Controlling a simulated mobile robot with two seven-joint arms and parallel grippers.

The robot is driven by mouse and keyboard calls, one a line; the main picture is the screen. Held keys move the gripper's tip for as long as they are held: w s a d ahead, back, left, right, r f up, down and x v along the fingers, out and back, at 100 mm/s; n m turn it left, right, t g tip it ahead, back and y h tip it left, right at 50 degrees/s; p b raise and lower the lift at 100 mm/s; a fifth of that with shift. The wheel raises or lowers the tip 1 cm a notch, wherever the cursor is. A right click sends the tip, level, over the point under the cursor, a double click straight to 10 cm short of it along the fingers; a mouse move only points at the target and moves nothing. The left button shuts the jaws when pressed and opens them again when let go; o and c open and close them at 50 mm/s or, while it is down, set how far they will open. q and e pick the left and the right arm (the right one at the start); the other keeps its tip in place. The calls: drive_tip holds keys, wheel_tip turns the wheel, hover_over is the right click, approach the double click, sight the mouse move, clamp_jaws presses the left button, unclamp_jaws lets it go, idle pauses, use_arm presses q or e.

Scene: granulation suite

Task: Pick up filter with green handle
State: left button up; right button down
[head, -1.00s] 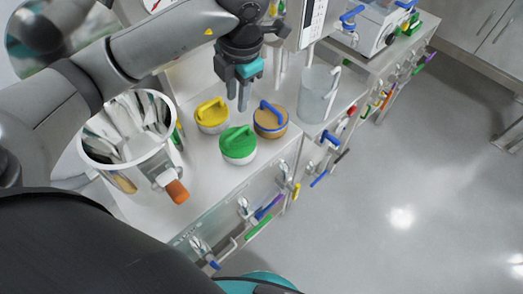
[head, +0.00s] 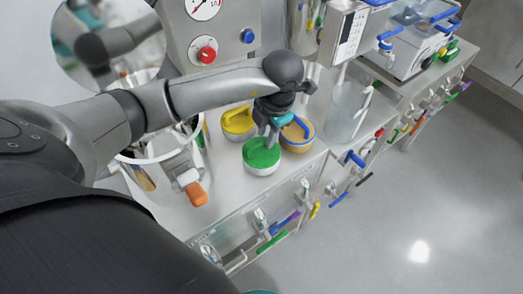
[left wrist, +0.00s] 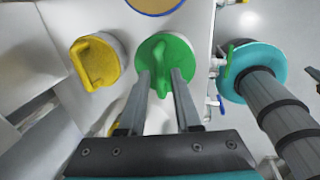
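The filter with the green handle (head: 262,158) is a round green-topped piece with a white base, standing on the bench top. It also shows in the left wrist view (left wrist: 180,50), with its raised handle running between my fingers. My left gripper (head: 269,138) is above it, pointing down. In the left wrist view my left gripper (left wrist: 161,75) is open, with one finger on each side of the green handle. I cannot tell whether the fingers touch it. My right gripper is not in view.
A yellow-handled filter (head: 237,122) and a tan filter with a blue handle (head: 297,134) stand close beside the green one. A clear beaker (head: 347,112) is to the right. A large metal vessel with an orange-handled valve (head: 195,193) is to the left.

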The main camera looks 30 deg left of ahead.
sight(264, 140)
use_arm(q)
drive_tip(key=f, duration=0.3)
drive_tip(key=shift+w+a+f, duration=0.15)
drive_tip(key=shift+a+f, duration=0.2)
drive_tip(key=shift+a, duration=0.05)
clamp_jaws()
drive_tip(key=shift+r, duration=0.1)
idle(1.0)
